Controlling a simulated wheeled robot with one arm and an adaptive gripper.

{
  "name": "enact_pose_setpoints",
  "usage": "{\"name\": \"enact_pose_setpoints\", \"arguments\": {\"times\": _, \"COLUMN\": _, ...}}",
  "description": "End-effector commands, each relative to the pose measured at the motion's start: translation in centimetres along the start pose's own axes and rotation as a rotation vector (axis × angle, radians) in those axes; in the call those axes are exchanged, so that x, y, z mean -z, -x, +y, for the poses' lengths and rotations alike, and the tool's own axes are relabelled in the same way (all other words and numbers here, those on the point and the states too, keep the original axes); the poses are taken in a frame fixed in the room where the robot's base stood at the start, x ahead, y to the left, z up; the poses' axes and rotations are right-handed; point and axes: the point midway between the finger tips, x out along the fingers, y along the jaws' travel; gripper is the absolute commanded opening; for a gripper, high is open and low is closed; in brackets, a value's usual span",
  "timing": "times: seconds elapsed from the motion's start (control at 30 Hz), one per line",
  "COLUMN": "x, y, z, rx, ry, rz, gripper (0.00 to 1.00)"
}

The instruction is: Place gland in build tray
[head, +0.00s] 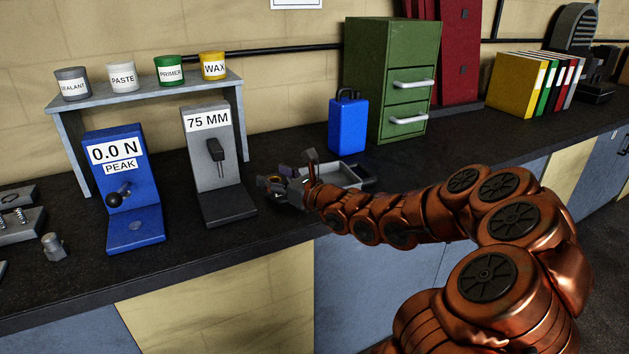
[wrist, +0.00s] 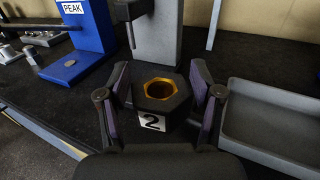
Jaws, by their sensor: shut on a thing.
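The gland (wrist: 163,100) is a dark hexagonal piece with a brass-coloured bore and a white label reading 2. It sits between the two fingers of my gripper (wrist: 161,86), which is shut on it, bore facing up in the wrist view. In the head view my gripper (head: 283,186) is over the bench, right of the 75 MM stand; the gland is hard to make out there. The build tray, seemingly the shallow grey tray (wrist: 272,146), lies to the right of the gland in the wrist view. In the head view the tray (head: 340,177) is partly hidden by my arm.
The grey 75 MM stand (head: 218,170) and the blue force gauge (head: 125,185) stand left of my gripper. A blue can (head: 348,125) and a green drawer cabinet (head: 385,75) stand behind the tray. Small metal parts (head: 53,247) lie at the far left.

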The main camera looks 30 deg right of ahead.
Motion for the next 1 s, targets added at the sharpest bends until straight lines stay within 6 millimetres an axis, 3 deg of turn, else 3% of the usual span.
{"name": "enact_pose_setpoints", "arguments": {"times": 0.03, "x": -0.3, "y": 1.1, "z": -1.5, "rx": 0.01, "ry": 0.008, "rz": -0.003, "gripper": 0.0}}
{"name": "enact_pose_setpoints", "arguments": {"times": 0.3, "x": -0.8, "y": 7.6, "z": -7.6, "rx": 0.042, "ry": 0.003, "rz": -0.003, "gripper": 0.0}}
{"name": "enact_pose_setpoints", "arguments": {"times": 0.5, "x": -0.4, "y": 11.1, "z": -10.6, "rx": 0.081, "ry": 0.001, "rz": -0.001, "gripper": 0.0}}
{"name": "enact_pose_setpoints", "arguments": {"times": 0.7, "x": -0.2, "y": 11.9, "z": -11.8, "rx": 0.094, "ry": -0.002, "rz": 0.001, "gripper": 0.0}}
{"name": "enact_pose_setpoints", "arguments": {"times": 1.0, "x": 0.2, "y": 9.6, "z": -15.2, "rx": 0.094, "ry": -0.002, "rz": 0.005, "gripper": 0.0}}
